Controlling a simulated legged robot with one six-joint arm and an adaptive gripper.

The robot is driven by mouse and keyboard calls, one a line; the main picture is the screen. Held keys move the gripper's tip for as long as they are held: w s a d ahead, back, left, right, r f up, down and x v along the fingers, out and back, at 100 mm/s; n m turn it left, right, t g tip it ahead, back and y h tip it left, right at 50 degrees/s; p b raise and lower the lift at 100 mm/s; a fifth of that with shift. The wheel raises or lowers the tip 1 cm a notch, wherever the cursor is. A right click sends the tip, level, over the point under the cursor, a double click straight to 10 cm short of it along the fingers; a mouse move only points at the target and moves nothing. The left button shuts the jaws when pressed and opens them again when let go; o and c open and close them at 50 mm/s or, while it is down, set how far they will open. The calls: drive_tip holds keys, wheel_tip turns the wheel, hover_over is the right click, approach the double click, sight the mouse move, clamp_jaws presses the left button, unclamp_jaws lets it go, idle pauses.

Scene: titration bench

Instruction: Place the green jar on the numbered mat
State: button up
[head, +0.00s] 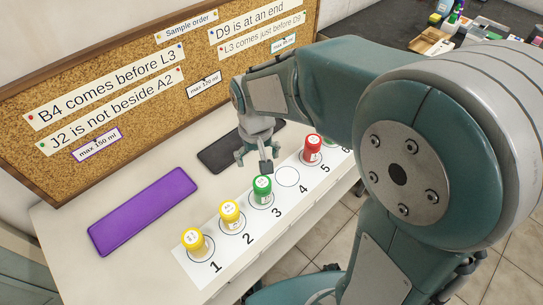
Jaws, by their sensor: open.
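The green jar (262,190) stands upright at the circle by number 3 on the white numbered mat (203,279). A yellow jar (195,242) stands at circle 1 and another yellow jar (230,212) at circle 2. A red jar (312,149) stands by number 5. The circle by number 4 is empty. My gripper (254,163) is open just above and behind the green jar, its fingers apart from one another. I cannot tell whether a finger touches the jar's lid. The mat's far end by number 6 is partly hidden by my arm.
A purple tray (142,212) and a black tray (222,153) lie behind the mat, both empty where visible. A cork board (150,85) with order notes stands at the back. A dark bench (385,25) with bottles and boxes is at the top right.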

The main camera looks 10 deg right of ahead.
drive_tip(key=s+d+r+m+t, duration=0.1)
drive_tip(key=s+d+r+t, duration=0.4)
drive_tip(key=s+d+r, duration=0.6)
drive_tip(key=shift+s+r+t, duration=0.3)
drive_tip(key=shift+s+r, duration=0.3)
drive_tip(key=shift+s, duration=0.45)
